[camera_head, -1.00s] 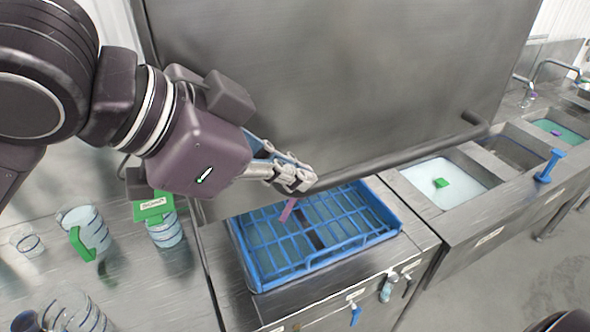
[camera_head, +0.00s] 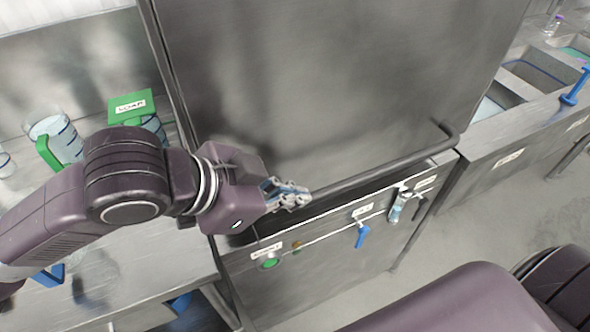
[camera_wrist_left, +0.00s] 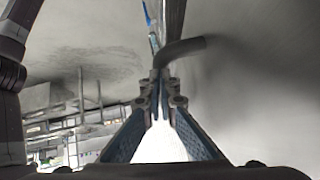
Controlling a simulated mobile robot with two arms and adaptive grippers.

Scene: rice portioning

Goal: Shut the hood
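The hood (camera_head: 340,80) is a large grey steel box in the head view, low over the washer base (camera_head: 330,260). Its front handle bar (camera_head: 390,165) runs just above the base's front top edge. The blue rack is hidden behind the hood. My left gripper (camera_head: 303,193) is at the left end of the handle bar. In the left wrist view, its fingertips (camera_wrist_left: 161,100) are close together, with the bent handle bar (camera_wrist_left: 180,48) running out from between them. My right gripper is out of view.
A green-lidded jug (camera_head: 132,106) and a green-handled jug (camera_head: 60,135) stand on the left counter. Sinks (camera_head: 535,75) and a blue tap handle (camera_head: 574,88) are at right. Part of my right arm shows at lower right.

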